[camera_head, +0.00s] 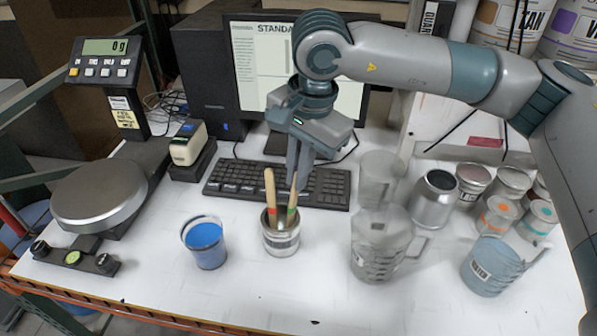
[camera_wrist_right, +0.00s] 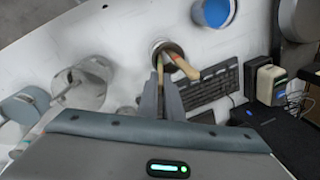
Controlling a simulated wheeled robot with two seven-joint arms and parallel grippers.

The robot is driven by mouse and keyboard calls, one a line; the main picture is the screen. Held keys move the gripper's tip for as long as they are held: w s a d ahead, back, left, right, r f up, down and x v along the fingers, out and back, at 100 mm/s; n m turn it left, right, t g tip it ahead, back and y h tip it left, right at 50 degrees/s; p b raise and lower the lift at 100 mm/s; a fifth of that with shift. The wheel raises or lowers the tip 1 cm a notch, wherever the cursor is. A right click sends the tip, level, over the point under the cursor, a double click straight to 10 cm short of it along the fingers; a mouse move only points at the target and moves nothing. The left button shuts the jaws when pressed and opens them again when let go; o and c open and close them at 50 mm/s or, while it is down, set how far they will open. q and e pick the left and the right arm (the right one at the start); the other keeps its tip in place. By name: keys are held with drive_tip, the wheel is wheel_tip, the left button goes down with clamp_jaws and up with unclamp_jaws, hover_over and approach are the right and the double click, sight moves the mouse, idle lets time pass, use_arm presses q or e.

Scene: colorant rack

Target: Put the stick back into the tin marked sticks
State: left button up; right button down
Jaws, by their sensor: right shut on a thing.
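The tin (camera_head: 281,242) stands upright at the middle of the white bench; its label is too small to read. A wooden stick with a red band (camera_head: 270,188) leans in it. A second stick with a green band (camera_head: 291,208) has its lower part at the tin's mouth and appears to be inside. My right gripper (camera_head: 295,182) is above and behind the tin, shut on the green-banded stick's upper end. In the right wrist view the fingers (camera_wrist_right: 165,95) reach toward the tin (camera_wrist_right: 167,48), with the held stick between them. My left gripper is not in view.
A blue-filled cup (camera_head: 205,245) stands left of the tin. A clear jug (camera_head: 378,245) stands to the right, with a measuring cup (camera_head: 490,266) and several small cans beyond. The keyboard (camera_head: 325,188) lies behind; a scale (camera_head: 100,195) is at left. The front bench is clear.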

drive_tip(key=c, duration=1.8)
unclamp_jaws()
drive_tip(key=shift+c, duration=0.2)
